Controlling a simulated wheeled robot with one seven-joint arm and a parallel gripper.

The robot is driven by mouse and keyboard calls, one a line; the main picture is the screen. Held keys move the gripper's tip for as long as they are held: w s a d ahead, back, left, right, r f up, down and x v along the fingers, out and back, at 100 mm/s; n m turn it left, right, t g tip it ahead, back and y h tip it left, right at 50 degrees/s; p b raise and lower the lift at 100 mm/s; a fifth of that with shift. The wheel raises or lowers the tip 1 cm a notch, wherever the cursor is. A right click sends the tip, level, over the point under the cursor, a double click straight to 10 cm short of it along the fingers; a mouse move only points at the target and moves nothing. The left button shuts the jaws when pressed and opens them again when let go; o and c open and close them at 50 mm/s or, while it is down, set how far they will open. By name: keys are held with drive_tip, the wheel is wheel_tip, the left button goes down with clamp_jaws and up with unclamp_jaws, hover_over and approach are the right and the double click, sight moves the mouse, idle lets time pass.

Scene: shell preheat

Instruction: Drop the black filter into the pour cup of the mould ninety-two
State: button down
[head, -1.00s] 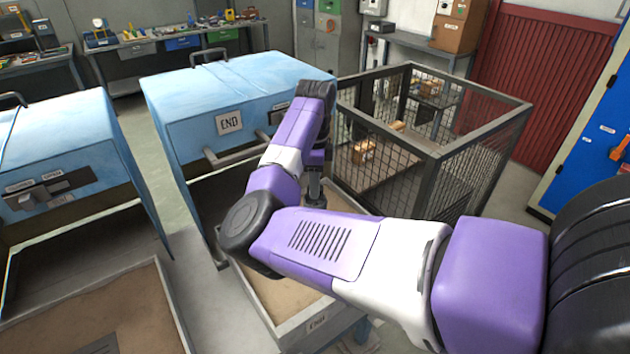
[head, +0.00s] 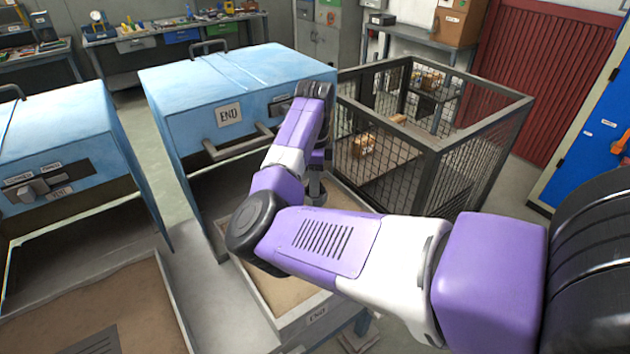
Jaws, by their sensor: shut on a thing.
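The fingertips and that thing are hidden behind my purple and white arm. I see no mould and no pour cup; my arm covers much of the sand.
A blue furnace (head: 190,85) marked END stands behind the tray, and another blue furnace (head: 50,140) is at left with its own sand tray (head: 100,290). A wire mesh cage (head: 480,165) stands close to the right of my gripper. Workbenches line the back wall.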

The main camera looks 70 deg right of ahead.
drive_tip(key=c, duration=0.8)
unclamp_jaws()
drive_tip(key=shift+r+b, duration=0.65)
drive_tip(key=shift+r, duration=3.25)
